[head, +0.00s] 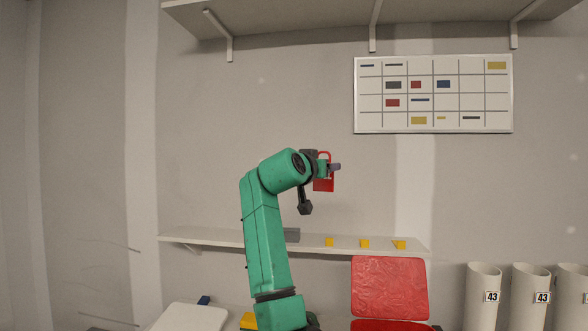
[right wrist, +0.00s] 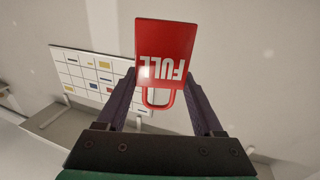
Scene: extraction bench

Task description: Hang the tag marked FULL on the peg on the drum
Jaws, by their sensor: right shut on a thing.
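The red tag (right wrist: 165,50) is marked FULL in white letters, which read upside down in the right wrist view. Its red loop points back toward the palm of my right gripper (right wrist: 161,92), which is shut on the tag between two dark fingers. In the head view the tag (head: 324,185) hangs upright, loop up, from my right gripper (head: 332,167) in mid-air in front of the back wall. I cannot make out the drum or its peg in either view. My left gripper is not in view.
A wall shelf (head: 220,238) with small yellow blocks (head: 365,244) is behind the arm. A red chair-like thing (head: 390,287) and white tubes (head: 483,300) labelled 43 stand at lower right. A whiteboard (head: 433,94) hangs on the wall. An upper shelf (head: 300,15) is overhead.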

